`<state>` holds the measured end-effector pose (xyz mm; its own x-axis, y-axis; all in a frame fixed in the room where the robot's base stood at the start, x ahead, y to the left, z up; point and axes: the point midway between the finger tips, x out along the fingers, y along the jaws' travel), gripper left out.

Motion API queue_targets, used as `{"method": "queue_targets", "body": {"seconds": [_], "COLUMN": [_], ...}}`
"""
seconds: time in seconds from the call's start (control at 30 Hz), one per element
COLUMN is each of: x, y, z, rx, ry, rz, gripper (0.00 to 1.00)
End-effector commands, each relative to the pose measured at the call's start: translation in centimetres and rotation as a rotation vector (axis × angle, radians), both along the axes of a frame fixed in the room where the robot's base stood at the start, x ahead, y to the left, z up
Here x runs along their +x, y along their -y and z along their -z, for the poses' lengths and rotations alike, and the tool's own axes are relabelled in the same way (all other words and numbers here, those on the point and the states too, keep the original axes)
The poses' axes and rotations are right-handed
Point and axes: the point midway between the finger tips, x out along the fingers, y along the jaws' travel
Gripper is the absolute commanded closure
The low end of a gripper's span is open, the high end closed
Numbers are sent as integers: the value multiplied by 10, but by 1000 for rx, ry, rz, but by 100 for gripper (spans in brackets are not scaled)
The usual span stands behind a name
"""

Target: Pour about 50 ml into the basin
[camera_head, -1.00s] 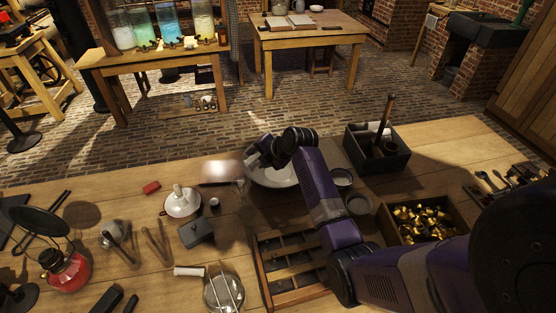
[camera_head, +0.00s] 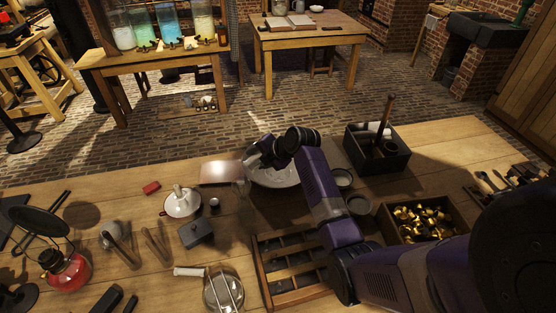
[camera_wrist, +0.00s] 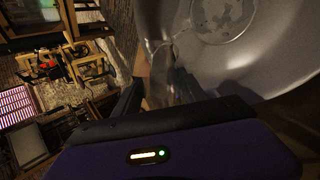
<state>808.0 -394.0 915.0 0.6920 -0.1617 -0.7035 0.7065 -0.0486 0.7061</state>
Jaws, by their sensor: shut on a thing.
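The basin (camera_head: 282,181) is a wide pale grey bowl on the workbench, partly hidden under my arm in the head view. It fills the upper right of the wrist view (camera_wrist: 270,62), with a round patterned patch on its inside. My gripper (camera_head: 257,160) is over the basin's left rim. It is shut on a clear glass vessel (camera_head: 241,186), which hangs at the rim's left side. The glass also shows faintly in front of the fingers in the wrist view (camera_wrist: 163,58). Its contents, and whether it touches the rim, I cannot tell.
A copper-coloured plate (camera_head: 221,172) lies left of the basin. A divided wooden tray (camera_head: 290,268) and a box of brass parts (camera_head: 423,220) are nearer.

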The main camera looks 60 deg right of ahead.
Motion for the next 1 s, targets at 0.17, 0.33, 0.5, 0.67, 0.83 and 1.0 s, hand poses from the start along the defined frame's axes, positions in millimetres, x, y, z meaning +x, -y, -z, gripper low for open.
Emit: {"method": "queue_targets", "body": {"seconds": [0.17,0.33,0.5,0.67,0.83,1.0], "x": [0,0,0,-1,-1,-2], "y": [0,1,2,3,4,5], "z": [0,0,1,2,3,3], "rx": [10,20,30,41,52,65], "ry": [6,10,17,22,26,31], "rz": [0,1,0,2,1,1], "gripper": [98,98,98,98,98,98]}}
